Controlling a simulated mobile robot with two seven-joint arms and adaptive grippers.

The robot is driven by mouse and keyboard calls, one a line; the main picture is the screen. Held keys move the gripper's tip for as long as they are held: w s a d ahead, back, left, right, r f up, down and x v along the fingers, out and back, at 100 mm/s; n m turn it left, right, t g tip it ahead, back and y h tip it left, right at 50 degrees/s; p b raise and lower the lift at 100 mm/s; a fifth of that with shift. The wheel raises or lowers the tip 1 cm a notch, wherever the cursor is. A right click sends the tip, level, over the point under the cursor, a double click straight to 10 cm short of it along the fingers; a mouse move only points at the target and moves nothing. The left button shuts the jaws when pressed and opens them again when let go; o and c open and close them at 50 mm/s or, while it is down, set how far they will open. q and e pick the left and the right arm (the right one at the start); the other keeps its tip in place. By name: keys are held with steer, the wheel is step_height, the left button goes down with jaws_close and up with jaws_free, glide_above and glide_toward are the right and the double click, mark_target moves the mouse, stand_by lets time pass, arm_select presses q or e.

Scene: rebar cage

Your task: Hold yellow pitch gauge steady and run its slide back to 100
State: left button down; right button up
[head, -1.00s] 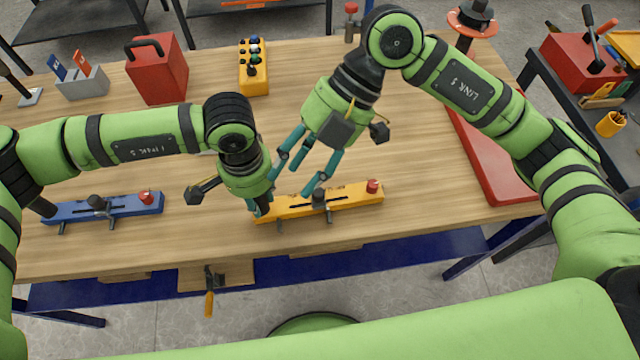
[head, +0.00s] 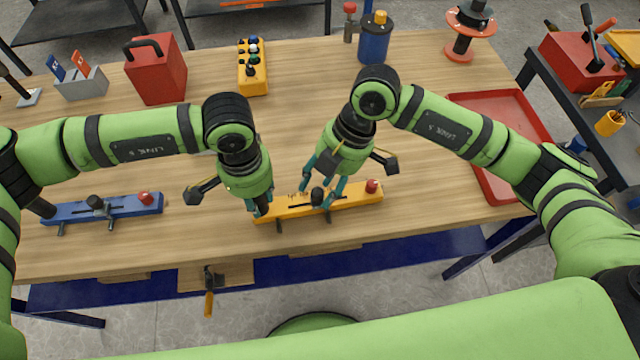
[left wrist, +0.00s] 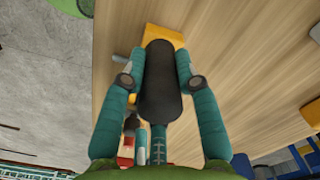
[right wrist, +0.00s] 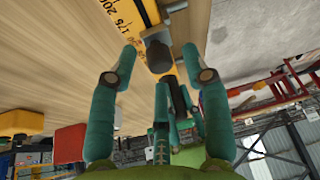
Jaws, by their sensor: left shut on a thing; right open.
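The yellow pitch gauge (head: 350,202) lies near the table's front edge, with a red knob (head: 372,186) at its right end. My left gripper (head: 260,207) is shut on the black handle at the gauge's left end; this handle (left wrist: 160,85) fills the space between the fingers in the left wrist view. My right gripper (head: 322,195) is open at the gauge's dark slide knob (head: 317,196). In the right wrist view the slide knob (right wrist: 159,57) sits between the spread fingertips, with gaps at both sides. Scale numbers 200 and 175 show there; the slide's exact reading is unclear.
A similar blue gauge (head: 125,207) lies at the left. A red tray (head: 488,180) is at the right. A red can (head: 160,75), a yellow button box (head: 253,72) and a blue canister (head: 375,42) stand farther back. The middle of the table is clear.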

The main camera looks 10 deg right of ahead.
steer(key=shift+a+f, duration=0.2)
steer(key=shift+f, duration=0.3)
jaws_close()
steer(key=shift+s+a, duration=0.15)
steer(key=shift+a, duration=1.25)
steer(key=shift+s+a, duration=0.15)
steer(key=shift+a, duration=1.2)
jaws_free()
steer(key=shift+r, duration=0.1)
